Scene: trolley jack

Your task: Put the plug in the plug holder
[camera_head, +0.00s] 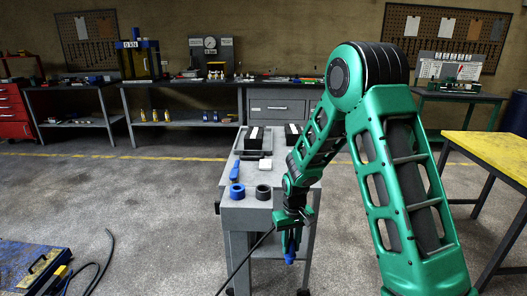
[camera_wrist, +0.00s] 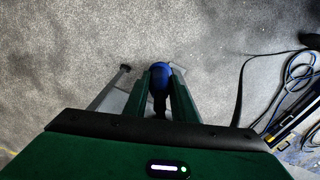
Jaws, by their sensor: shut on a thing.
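My gripper (camera_head: 291,232) hangs low beside the front right of the grey cart, below its top. It is shut on a blue plug (camera_head: 290,250) that points downward. In the wrist view the blue plug (camera_wrist: 160,72) shows between the two green fingers (camera_wrist: 162,95). A blue ring-shaped holder (camera_head: 237,191) and a dark ring-shaped holder (camera_head: 263,192) sit side by side at the cart top's front edge; I cannot tell which is the plug holder. The plug is apart from both. A black cable (camera_head: 246,263) runs from near my gripper down to the left.
The grey cart (camera_head: 240,213) also bears a blue tool (camera_head: 235,172), a white block (camera_head: 265,164) and black boxes (camera_head: 258,141). A blue platform (camera_head: 30,268) with a cable lies at lower left. A yellow-topped table (camera_head: 490,153) stands at right. Floor left of the cart is open.

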